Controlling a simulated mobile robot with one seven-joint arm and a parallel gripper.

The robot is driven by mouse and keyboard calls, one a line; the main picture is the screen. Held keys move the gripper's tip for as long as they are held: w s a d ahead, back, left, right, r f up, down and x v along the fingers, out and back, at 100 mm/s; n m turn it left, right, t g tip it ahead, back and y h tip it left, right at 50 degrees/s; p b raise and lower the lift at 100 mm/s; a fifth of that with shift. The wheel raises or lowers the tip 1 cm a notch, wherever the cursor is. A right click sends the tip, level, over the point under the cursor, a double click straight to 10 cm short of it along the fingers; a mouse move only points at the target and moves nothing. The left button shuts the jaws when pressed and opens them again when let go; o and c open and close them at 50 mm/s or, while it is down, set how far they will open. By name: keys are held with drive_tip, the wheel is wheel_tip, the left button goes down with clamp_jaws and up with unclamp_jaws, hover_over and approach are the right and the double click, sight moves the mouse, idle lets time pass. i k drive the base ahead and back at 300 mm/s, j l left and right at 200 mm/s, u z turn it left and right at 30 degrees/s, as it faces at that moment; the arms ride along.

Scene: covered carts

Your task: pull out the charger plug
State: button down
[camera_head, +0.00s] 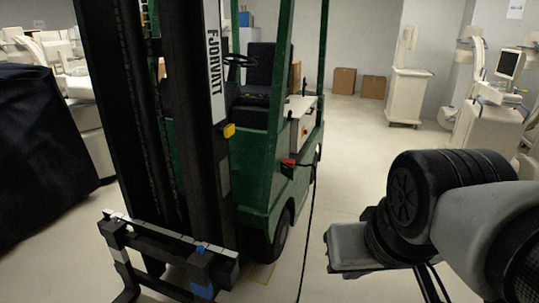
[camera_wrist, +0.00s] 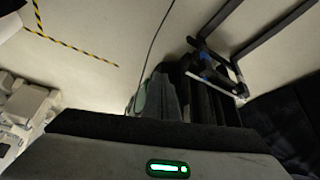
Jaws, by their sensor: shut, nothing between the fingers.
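The green forklift (camera_head: 262,160) stands in the middle of the head view. A small red and black part (camera_head: 289,165), which looks like the charger plug at its socket, sits on its side below the pale panel. A black cable (camera_head: 309,215) hangs from there to the floor; the cable also shows in the wrist view (camera_wrist: 153,42). My arm is at the lower right of the head view, apart from the forklift. My gripper (camera_wrist: 165,126) shows as a dark shape low in the wrist view, shut and empty. The plug cannot be made out there.
The mast (camera_head: 170,110) and fork carriage (camera_head: 165,240) stand at the forklift's front. A dark covered cart (camera_head: 45,150) is at the left. Pale machines (camera_head: 490,115) and cardboard boxes (camera_head: 344,80) stand behind. The floor (camera_head: 355,150) right of the forklift is clear.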

sight(291, 163)
drive_tip(key=i+l+z, duration=0.15)
drive_tip(key=i, duration=0.55)
drive_tip(key=i+z, duration=0.15)
drive_tip(key=i, duration=0.6)
drive_tip(key=i+z, duration=0.15)
drive_tip(key=i, duration=0.6)
drive_tip(key=i+j+z, duration=0.15)
drive_tip(key=i, duration=0.55)
